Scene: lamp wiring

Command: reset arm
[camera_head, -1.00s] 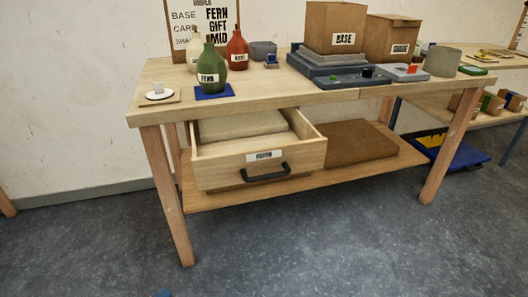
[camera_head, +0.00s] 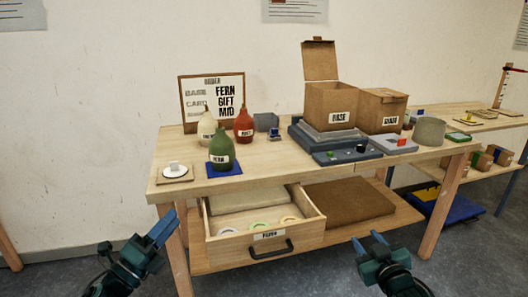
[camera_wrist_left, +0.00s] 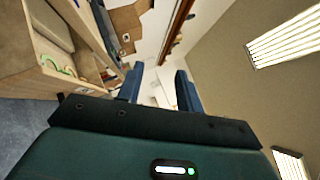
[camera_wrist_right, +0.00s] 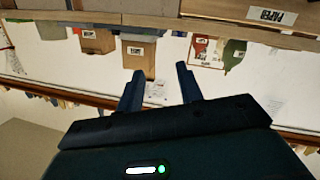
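My left gripper (camera_head: 162,228) is low at the left in the head view, in front of the workbench's left front leg. Its two blue fingers stand apart with nothing between them in the left wrist view (camera_wrist_left: 158,88). My right gripper (camera_head: 369,245) is low at the right centre, in front of the bench's lower shelf. Its fingers also stand apart and empty in the right wrist view (camera_wrist_right: 158,90). Neither gripper appears to touch anything.
The workbench (camera_head: 285,160) carries bottles, a BASE box (camera_head: 335,105) with a raised lid and a SHADE box (camera_head: 382,110). An open drawer (camera_head: 265,243) juts out toward me between the grippers, holding several ring-shaped items. Another table stands at right.

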